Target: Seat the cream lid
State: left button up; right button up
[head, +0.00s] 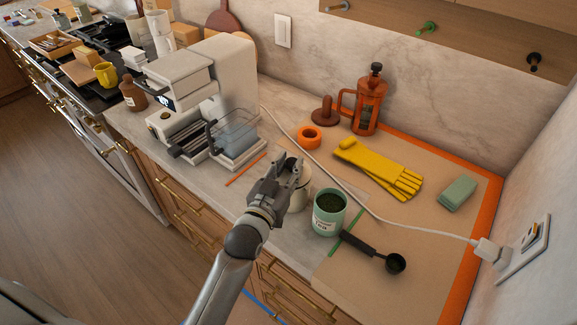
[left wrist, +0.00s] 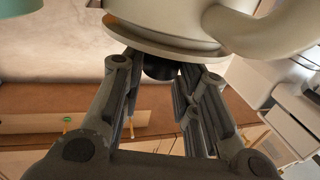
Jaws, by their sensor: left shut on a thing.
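A cream pot (head: 300,196) stands on the counter, partly hidden behind my left gripper (head: 283,178). In the left wrist view the pot (left wrist: 185,12) fills the top, with its curved cream handle (left wrist: 255,32) at the right. My left gripper (left wrist: 158,85) is shut on the dark knob (left wrist: 160,68) of the cream lid (left wrist: 165,46). The lid's pale edge lies right against the pot's mouth, and a tan band shows along it. I cannot tell whether the lid is fully down and level. My right gripper is not in view.
A white cable (head: 345,190) crosses behind. A coffee machine (head: 205,85), yellow gloves (head: 380,168), an orange ring (head: 309,137) and a french press (head: 369,105) stand further back.

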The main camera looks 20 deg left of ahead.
pick_arm(q)
jog(key=shift+f, duration=0.4)
jog(key=o, duration=1.2)
jog(key=shift+c, duration=0.2)
jog(key=s+a, duration=0.1)
jog(key=s, duration=1.1)
